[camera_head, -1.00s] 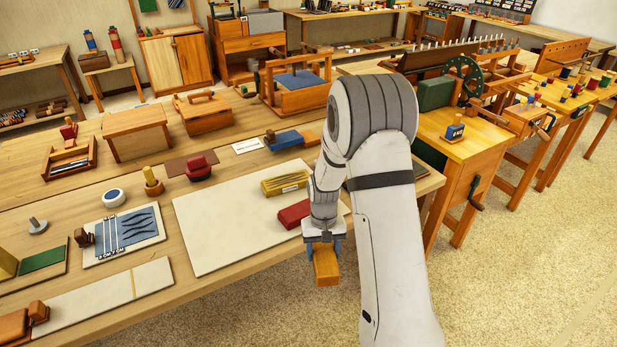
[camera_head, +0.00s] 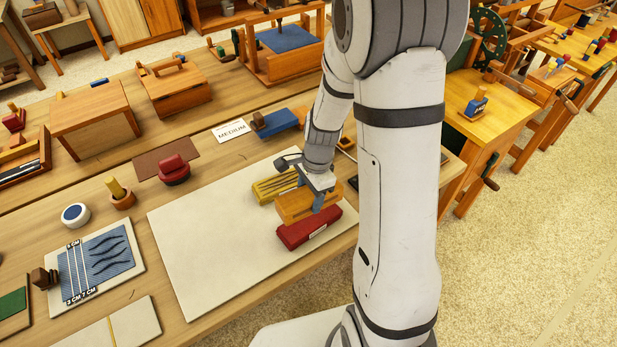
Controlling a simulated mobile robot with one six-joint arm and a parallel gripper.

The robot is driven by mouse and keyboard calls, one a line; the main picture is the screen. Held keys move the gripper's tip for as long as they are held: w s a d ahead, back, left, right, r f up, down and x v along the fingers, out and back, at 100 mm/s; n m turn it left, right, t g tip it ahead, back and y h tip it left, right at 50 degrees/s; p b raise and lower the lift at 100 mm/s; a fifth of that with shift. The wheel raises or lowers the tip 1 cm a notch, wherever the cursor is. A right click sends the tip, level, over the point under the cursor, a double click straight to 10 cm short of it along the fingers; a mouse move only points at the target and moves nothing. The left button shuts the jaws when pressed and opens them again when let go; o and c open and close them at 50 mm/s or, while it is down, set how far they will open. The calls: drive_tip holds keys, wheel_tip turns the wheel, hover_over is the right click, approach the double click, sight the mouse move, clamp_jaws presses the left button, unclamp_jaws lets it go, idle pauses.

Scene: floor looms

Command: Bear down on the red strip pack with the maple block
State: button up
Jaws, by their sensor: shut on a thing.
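The red strip pack (camera_head: 309,229) lies on the pale board (camera_head: 215,246) near its right front corner. A yellow strip pack (camera_head: 273,188) lies behind the block, partly hidden by the block and my gripper.
A blue-topped block (camera_head: 275,122) and a "MEDIUM" card (camera_head: 231,131) lie behind the board. A red round-handled piece (camera_head: 174,169) stands on the left. The board's left part is bare. The table's front edge runs close to the red pack.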

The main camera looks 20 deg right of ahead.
drive_tip(key=shift+d+f+b, duration=0.1)
drive_tip(key=shift+f+b, duration=2.35)
drive_tip(key=shift+f, duration=0.5)
drive_tip(key=shift+f+b, duration=0.35)
drive_tip(key=shift+f, duration=0.25)
drive_tip(key=shift+r, duration=0.15)
wheel_tip(320, 180, up, 7)
drive_tip(key=p, duration=0.6)
idle(0.5)
